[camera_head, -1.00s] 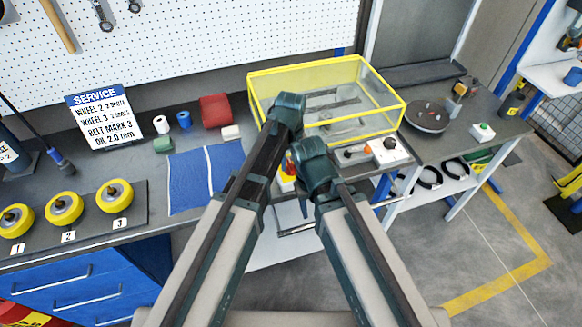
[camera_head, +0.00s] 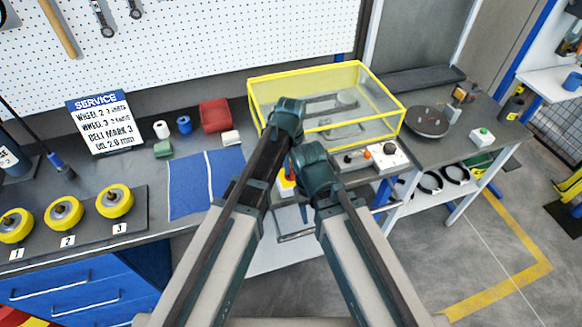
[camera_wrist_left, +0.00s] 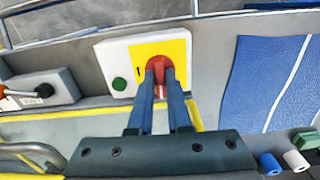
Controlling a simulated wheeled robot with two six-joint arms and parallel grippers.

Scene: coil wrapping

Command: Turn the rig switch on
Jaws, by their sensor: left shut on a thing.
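The rig switch is a red rotary knob (camera_wrist_left: 160,68) on a yellow plate (camera_wrist_left: 145,50), set on a white box (camera_wrist_left: 115,60) with a green button. My left gripper (camera_wrist_left: 161,82) is shut on the red knob, with one finger on each side of it. The knob's turned angle is mostly hidden by the fingers. In the head view only a bit of the yellow switch plate (camera_head: 286,187) shows beside my left arm, and the gripper itself is mostly hidden. My right gripper is not in view.
A yellow-framed clear guard (camera_head: 327,103) stands over the rig behind my arms. A control panel with knobs (camera_head: 368,156) is right of the switch. A blue mat (camera_head: 190,185) and yellow wheels (camera_head: 64,211) lie on the left bench. A round plate (camera_head: 428,118) sits at right.

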